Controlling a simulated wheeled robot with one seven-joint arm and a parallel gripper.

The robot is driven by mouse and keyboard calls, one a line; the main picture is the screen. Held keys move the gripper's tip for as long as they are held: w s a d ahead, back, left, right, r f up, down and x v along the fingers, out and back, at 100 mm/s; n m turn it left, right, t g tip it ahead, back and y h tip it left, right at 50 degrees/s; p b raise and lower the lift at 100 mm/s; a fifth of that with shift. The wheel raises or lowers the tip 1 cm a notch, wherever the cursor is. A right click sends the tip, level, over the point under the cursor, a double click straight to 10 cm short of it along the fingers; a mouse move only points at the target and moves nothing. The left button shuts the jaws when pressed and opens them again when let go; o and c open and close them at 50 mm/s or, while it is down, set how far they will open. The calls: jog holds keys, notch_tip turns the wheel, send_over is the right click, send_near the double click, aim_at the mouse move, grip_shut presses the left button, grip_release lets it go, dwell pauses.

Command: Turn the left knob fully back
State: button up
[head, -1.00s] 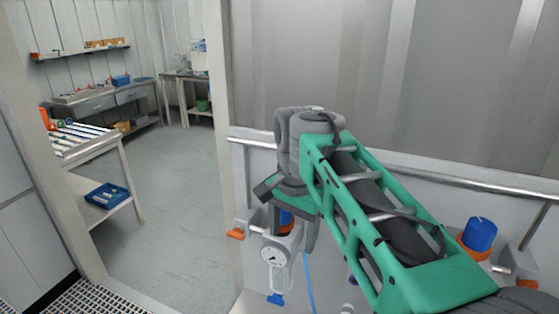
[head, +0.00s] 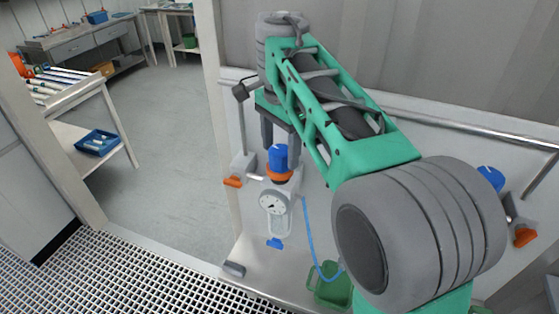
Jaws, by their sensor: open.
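The left knob (head: 278,158) is a blue cap on an orange collar (head: 279,175), above a round white gauge (head: 273,203) with a clear bowl under it. My gripper (head: 282,146) is open and empty, pointing down just above and behind the left knob in the head view. Its two grey fingers reach to about the height of the knob's top. I cannot tell whether they touch it. A second blue knob (head: 490,178) at the right is partly hidden by my arm.
Orange-handled levers flank the unit at left (head: 233,181) and right (head: 525,237). A metal rail (head: 460,132) runs along the wall behind. A blue hose (head: 309,240) hangs toward a green bucket (head: 330,286). Open floor lies at the left.

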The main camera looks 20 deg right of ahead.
jog(key=shift+w+f, duration=0.15)
jog(key=shift+f, duration=0.6)
jog(key=shift+r, duration=0.1)
jog(key=shift+c, duration=0.3)
jog(key=c, duration=1.3)
jog(key=shift+n, duration=0.3)
